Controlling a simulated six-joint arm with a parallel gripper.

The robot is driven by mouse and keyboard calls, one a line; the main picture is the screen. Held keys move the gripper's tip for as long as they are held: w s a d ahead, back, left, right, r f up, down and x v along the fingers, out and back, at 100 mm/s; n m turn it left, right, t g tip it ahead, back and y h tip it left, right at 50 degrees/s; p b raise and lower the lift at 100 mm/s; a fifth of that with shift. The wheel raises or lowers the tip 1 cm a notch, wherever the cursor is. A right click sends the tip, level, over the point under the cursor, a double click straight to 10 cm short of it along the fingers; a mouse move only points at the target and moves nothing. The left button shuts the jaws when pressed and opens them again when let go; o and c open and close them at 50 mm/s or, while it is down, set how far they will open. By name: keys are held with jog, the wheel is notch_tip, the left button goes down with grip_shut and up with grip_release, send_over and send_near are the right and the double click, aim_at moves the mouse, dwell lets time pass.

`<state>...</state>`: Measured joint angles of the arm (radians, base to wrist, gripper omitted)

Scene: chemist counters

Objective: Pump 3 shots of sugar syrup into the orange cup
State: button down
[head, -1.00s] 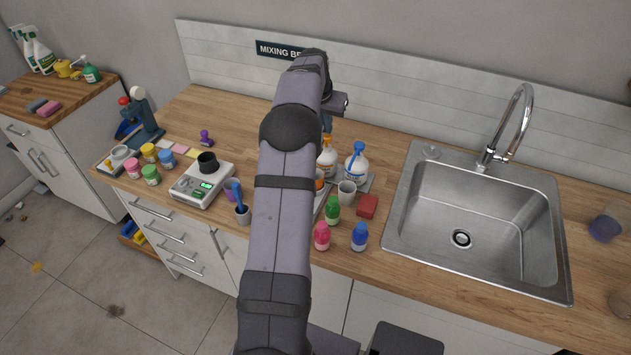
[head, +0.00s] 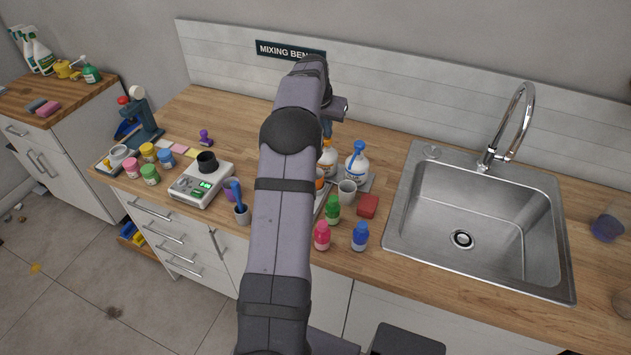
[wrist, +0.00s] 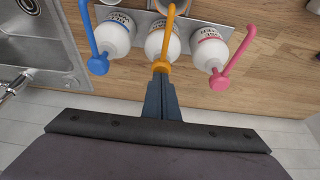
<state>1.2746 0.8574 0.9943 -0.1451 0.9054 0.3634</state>
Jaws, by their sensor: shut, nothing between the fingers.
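Three white pump bottles stand in a row on a grey tray in the wrist view: one with a blue pump (wrist: 116,37), one with an orange pump (wrist: 161,44), one with a pink pump (wrist: 210,48). In the head view the blue-pump bottle (head: 356,165) and orange-pump bottle (head: 328,161) show; the pink one is hidden by my arm. A small orange patch (head: 320,183) beside my arm may be the orange cup, mostly hidden.
The sink (head: 470,230) is at right, a scale (head: 201,188) at left.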

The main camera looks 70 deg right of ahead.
jog(key=shift+a+f, duration=0.1)
jog(key=shift+a, duration=0.05)
jog(key=shift+r+p, duration=1)
jog(key=shift+f, duration=0.15)
jog(key=shift+f+b, duration=0.7)
jog(key=shift+f, duration=0.3)
jog(key=shift+r, duration=0.1)
jog(key=shift+r+p, duration=1)
jog(key=shift+r, duration=0.2)
